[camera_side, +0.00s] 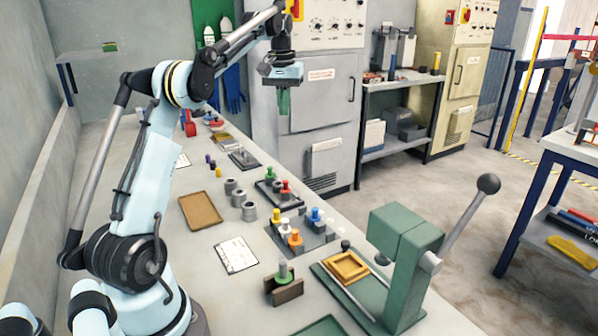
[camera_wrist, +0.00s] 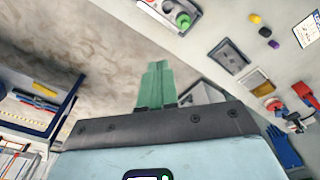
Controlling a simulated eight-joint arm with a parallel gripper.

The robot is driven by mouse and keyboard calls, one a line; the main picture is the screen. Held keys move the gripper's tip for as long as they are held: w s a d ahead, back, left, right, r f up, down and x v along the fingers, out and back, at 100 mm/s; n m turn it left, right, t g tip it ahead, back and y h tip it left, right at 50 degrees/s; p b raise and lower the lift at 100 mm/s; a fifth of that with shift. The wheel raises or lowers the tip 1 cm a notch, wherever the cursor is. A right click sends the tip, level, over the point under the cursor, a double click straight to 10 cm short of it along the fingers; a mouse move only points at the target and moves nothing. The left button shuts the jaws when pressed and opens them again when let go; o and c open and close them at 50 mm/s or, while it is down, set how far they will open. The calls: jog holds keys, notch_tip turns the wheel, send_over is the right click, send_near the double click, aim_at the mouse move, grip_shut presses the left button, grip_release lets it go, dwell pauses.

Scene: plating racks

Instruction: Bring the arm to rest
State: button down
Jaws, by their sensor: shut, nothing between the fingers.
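My gripper (camera_side: 284,101) is raised high above the far part of the bench in the side view, clear of everything on it. Its green fingers point down and are closed together with nothing between them. The wrist view shows the same shut green fingers (camera_wrist: 157,85) from behind, with floor beyond them. My arm stands bent over the left side of the long grey bench (camera_side: 217,270).
The bench carries a brown tray (camera_side: 201,211), a rack with coloured pegs (camera_side: 302,236), grey cylinders (camera_side: 249,211) and a green lever press (camera_side: 405,262). Grey cabinets (camera_side: 322,105) stand behind my gripper. A shelf unit (camera_side: 401,121) is further right.

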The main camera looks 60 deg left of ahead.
jog(key=s+d+m+t, duration=0.3)
jog(key=d+m, duration=0.2)
jog(key=d, duration=1.4)
jog(key=s+d+f+m+t, duration=0.3)
jog(key=s+d+f, duration=0.6)
jog(key=d, duration=0.3)
jog(key=shift+s+d+f+m+h, duration=0.3)
jog(key=shift+f+m, duration=0.3)
